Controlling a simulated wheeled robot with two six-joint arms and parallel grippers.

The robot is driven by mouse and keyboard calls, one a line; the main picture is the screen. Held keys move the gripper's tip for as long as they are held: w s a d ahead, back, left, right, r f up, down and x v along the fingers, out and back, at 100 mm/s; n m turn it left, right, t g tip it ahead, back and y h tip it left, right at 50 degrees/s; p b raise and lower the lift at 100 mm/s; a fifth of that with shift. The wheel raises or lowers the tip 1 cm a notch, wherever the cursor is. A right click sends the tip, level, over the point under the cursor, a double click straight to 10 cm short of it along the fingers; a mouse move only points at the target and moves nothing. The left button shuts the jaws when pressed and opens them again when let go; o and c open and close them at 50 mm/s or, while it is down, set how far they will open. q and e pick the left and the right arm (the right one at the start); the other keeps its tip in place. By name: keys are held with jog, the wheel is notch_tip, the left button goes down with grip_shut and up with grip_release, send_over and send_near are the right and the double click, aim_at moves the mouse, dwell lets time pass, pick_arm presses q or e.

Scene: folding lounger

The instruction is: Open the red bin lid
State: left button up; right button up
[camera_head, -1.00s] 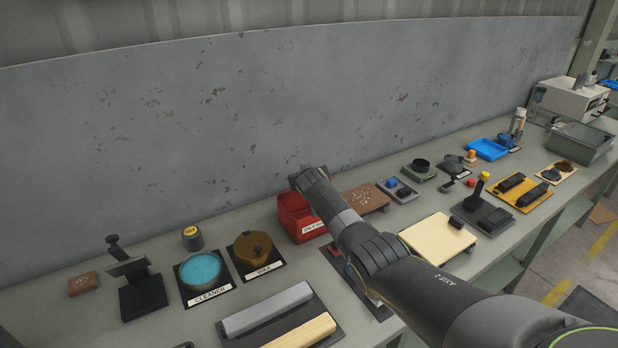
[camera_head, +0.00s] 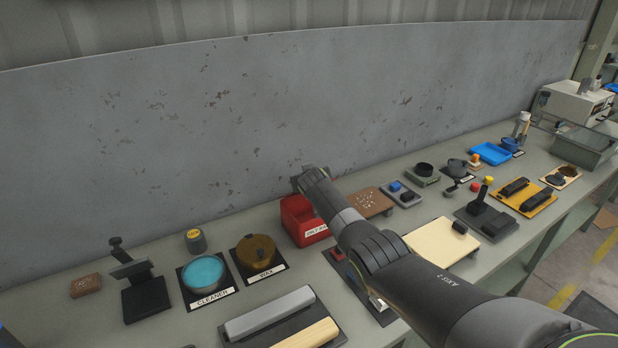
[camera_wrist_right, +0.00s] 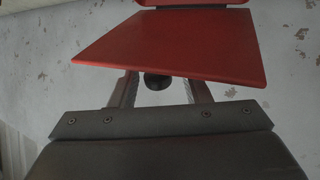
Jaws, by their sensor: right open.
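The red bin (camera_head: 297,224) stands on the bench in the head view, with a white label on its front. My right arm crosses in front of its right side, and my right gripper (camera_head: 310,180) is at the bin's top. In the right wrist view the flat red lid (camera_wrist_right: 170,45) fills the upper middle, close to the gripper. The open fingers (camera_wrist_right: 158,90) reach behind the lid panel, so their tips are hidden. A dark round knob (camera_wrist_right: 157,82) shows between the fingers at the lid's edge; contact cannot be told. My left gripper is not in view.
Left of the bin are the wax tin (camera_head: 257,250), the cleaner tin (camera_head: 203,272) and a dark stand (camera_head: 145,300). A brown board (camera_head: 372,200) lies right of the bin. A grey wall panel (camera_head: 240,120) rises close behind the bench.

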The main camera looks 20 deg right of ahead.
jog(key=shift+s, duration=0.1)
jog(key=shift+p+v, duration=0.85)
jog(key=shift+v, duration=0.6)
jog(key=b+v, duration=0.2)
jog(key=v, duration=1.2)
jog(key=shift+s, duration=0.1)
